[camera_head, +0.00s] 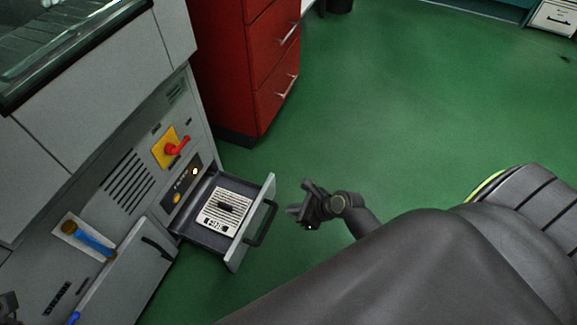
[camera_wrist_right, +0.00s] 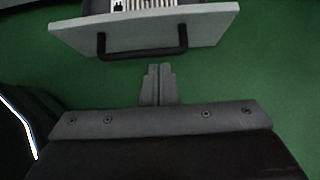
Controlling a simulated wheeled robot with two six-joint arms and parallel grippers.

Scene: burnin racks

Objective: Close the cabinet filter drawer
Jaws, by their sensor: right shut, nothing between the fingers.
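The cabinet filter drawer (camera_head: 252,222) is pulled out of the grey cabinet (camera_head: 130,165) in the head view. A white filter (camera_head: 224,209) with slots and a dark grip lies in it. A black bar handle (camera_head: 264,222) is on its front. My right gripper (camera_head: 294,213) is shut and empty, a little to the right of the handle and apart from it. In the right wrist view the shut fingers (camera_wrist_right: 158,84) point at the drawer front (camera_wrist_right: 145,30), just short of the handle (camera_wrist_right: 142,53).
A red drawer unit (camera_head: 245,70) stands behind the cabinet. The cabinet carries a red switch on a yellow plate (camera_head: 165,148) and a blue handle (camera_head: 90,238). The green floor (camera_head: 400,110) to the right is clear. A white cabinet (camera_head: 555,18) stands far right.

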